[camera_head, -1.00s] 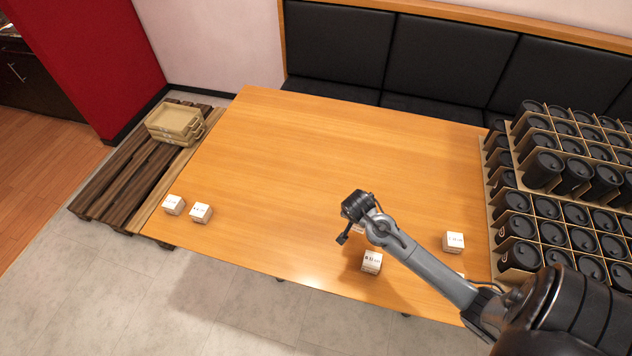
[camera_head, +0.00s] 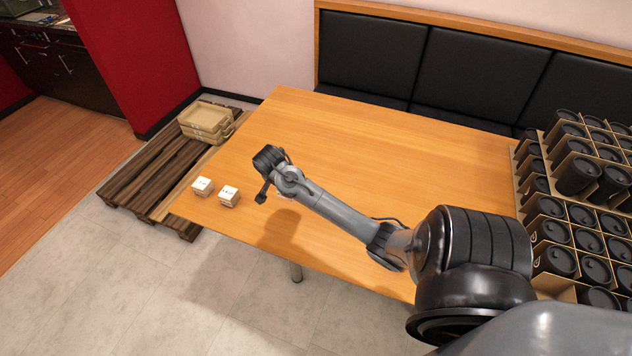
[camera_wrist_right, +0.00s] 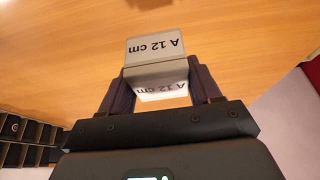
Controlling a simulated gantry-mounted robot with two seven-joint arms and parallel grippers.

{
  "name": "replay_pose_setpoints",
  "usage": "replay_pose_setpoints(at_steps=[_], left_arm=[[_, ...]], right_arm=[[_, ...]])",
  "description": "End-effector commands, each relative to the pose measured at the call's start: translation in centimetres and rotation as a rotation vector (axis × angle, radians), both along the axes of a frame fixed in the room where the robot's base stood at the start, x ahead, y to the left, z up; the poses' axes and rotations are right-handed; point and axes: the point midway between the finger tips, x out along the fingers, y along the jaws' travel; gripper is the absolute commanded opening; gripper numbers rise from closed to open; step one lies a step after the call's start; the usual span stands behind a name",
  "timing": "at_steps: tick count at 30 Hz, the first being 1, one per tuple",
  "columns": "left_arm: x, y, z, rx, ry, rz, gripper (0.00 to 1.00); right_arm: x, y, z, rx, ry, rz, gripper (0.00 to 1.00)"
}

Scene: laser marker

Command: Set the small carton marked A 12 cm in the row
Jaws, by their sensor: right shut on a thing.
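The small white carton marked A 12 cm (camera_wrist_right: 156,48) shows in the right wrist view between the two dark fingers of my right gripper (camera_wrist_right: 161,85), which is shut on it. In the head view my right gripper (camera_head: 262,192) is over the table's left part, and I cannot make out the held carton there. Two small white-topped cartons stand side by side at the table's left front edge: the left one (camera_head: 203,187) and the right one (camera_head: 229,196). My gripper is just right of the right one. Their labels are too small to read. My left gripper is not in view.
The wooden table (camera_head: 360,135) is clear behind my right arm. Beige trays (camera_head: 207,118) sit on a dark slatted pallet (camera_head: 150,170) left of the table. Dividers with several black canisters (camera_head: 555,232) fill the right end. A black padded bench (camera_head: 370,55) runs along the back.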

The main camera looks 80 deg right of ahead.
Motion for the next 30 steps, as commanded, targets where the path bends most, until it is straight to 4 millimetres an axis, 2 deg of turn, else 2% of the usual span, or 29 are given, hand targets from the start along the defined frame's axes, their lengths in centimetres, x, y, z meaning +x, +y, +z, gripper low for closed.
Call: replay_pose_setpoints(at_steps=[5, 15, 21, 30], left_arm=[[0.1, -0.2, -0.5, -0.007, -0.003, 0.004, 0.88], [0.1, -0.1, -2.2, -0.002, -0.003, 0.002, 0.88], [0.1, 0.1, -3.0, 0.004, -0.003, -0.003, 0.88], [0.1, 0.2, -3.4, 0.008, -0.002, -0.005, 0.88]], right_arm=[[1.3, 0.1, -0.7, 0.001, 0.001, 0.003, 0.31], [7.7, 1.2, -4.6, 0.001, 0.000, 0.002, 0.31], [10.6, 1.7, -6.4, 0.001, 0.000, 0.003, 0.31], [11.8, 1.9, -7.4, 0.000, 0.002, 0.004, 0.31]])
